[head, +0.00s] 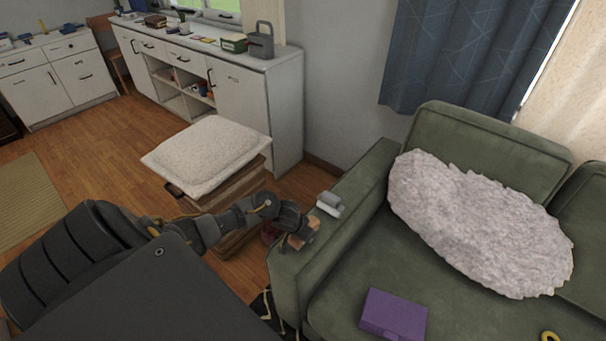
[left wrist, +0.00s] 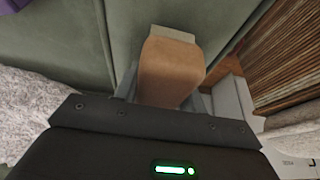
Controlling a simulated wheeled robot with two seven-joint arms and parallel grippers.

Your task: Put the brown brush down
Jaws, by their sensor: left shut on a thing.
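The brown brush (left wrist: 172,72) is in the left wrist view, a brown block with a pale strip along its far end. My left gripper (head: 297,236) is shut on it, with a finger on each side of the block. In the head view the gripper is over the front part of the green sofa's left armrest (head: 341,218), and a small bit of the brush (head: 303,243) shows at its tip. I cannot tell whether the brush touches the armrest. My right gripper is in neither view.
A purple box (head: 394,314) and a fluffy pale cushion (head: 480,225) are on the sofa seat. A wooden crate with a white cushion (head: 207,153) stands left of the armrest. The armrest's far part is clear.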

